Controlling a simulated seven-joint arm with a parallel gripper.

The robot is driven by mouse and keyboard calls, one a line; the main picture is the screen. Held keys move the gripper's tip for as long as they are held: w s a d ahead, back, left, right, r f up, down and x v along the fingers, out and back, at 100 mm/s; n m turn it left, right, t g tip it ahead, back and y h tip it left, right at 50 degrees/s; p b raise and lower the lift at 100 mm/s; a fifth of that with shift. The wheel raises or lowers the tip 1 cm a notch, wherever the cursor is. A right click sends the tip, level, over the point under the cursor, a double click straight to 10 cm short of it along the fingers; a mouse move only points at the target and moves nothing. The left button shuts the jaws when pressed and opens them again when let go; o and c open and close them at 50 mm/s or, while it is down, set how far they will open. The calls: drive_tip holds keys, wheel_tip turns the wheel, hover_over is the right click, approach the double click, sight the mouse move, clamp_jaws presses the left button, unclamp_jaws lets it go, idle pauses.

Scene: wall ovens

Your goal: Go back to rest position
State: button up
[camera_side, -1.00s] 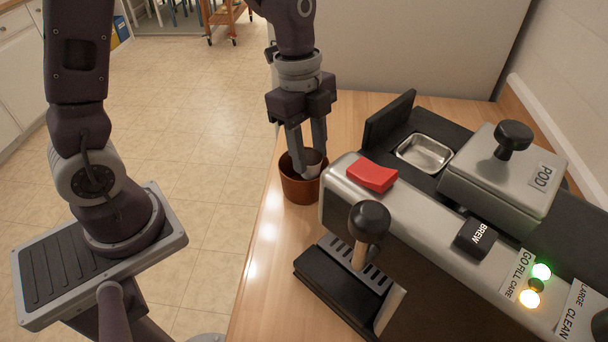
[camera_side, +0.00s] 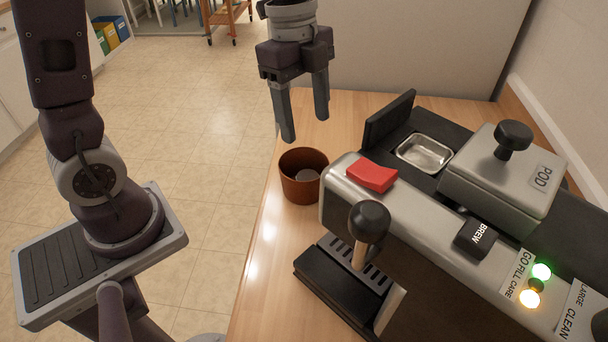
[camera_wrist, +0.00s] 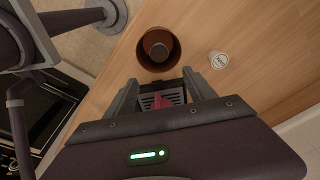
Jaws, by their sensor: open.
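My gripper (camera_side: 305,128) is open and empty, raised above and just behind the brown pot in the side view. Its two fingers point down, apart from the pot. They also show in the wrist view (camera_wrist: 160,82). The brown round pot (camera_side: 302,188) stands upright on the wooden counter, left of the coffee machine; it is also in the wrist view (camera_wrist: 143,62). A small greyish round thing (camera_side: 308,176) lies inside the pot, partly hidden by its rim.
The coffee machine (camera_side: 410,215) fills the right, with a red lever (camera_side: 372,174), a black-knobbed handle (camera_side: 369,220) and a raised black flap (camera_side: 389,118). A small labelled white pod (camera_wrist: 218,60) is on the counter beside the pot.

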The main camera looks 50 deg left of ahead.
drive_tip(key=s+a+r+n+t+y, duration=0.1)
drive_tip(key=s+r+n+t, duration=0.1)
drive_tip(key=s+n, duration=0.6)
drive_tip(key=s+a+r+n+t, duration=0.2)
drive_tip(key=s+r+n+t, duration=0.1)
drive_tip(key=s+n, duration=0.5)
drive_tip(key=shift+s+r+y, duration=0.25)
drive_tip(key=shift+r+y, duration=0.15)
drive_tip(key=shift+r, duration=0.1)
idle(0.4)
